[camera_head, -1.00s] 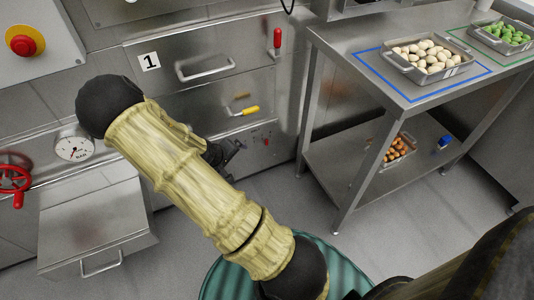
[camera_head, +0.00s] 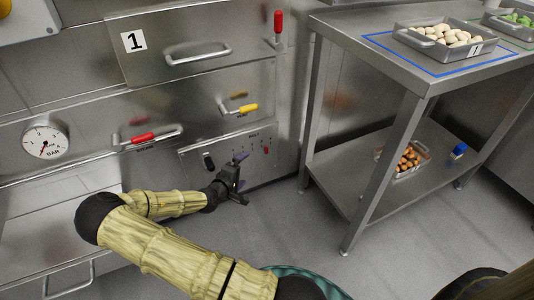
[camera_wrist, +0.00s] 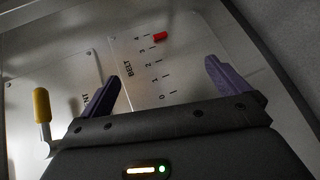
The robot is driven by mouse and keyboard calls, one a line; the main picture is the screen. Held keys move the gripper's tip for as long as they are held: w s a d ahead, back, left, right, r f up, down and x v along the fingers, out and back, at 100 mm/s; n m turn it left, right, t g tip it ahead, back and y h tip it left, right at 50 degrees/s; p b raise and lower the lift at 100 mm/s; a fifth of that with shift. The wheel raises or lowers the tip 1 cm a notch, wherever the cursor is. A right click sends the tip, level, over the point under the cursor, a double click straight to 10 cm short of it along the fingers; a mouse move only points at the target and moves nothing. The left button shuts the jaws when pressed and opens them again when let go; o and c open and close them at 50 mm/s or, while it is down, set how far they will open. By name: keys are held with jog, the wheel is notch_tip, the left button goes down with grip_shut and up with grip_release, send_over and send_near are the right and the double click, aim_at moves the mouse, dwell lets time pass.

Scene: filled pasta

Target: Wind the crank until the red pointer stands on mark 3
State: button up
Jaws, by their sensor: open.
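The BELT panel (camera_head: 228,146) is on the lower front of the steel machine. Its row of marks runs from 0 to 4 in the wrist view, and the red pointer (camera_wrist: 160,36) stands near the 4 end, at the top. The pointer (camera_head: 266,150) also shows at the panel's right in the head view. A black handle (camera_head: 208,160), perhaps the crank, is at the panel's left; I cannot make it out in the wrist view. My gripper (camera_head: 242,178) is open and empty in front of the panel, its fingers apart (camera_wrist: 162,78) and touching nothing visible.
A yellow-handled lever (camera_head: 247,107) is above the panel and shows left of the fingers in the wrist view (camera_wrist: 41,105). A red-handled lever (camera_head: 143,138) and a gauge (camera_head: 46,142) are further left. A steel table (camera_head: 400,72) stands right; bare floor lies between.

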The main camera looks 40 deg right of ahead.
jog(key=b+x, duration=0.5)
jog(key=x, duration=0.5)
dwell(0.7)
jog(key=p+v, duration=0.5)
jog(key=v, duration=0.5)
jog(key=shift+s, duration=0.1)
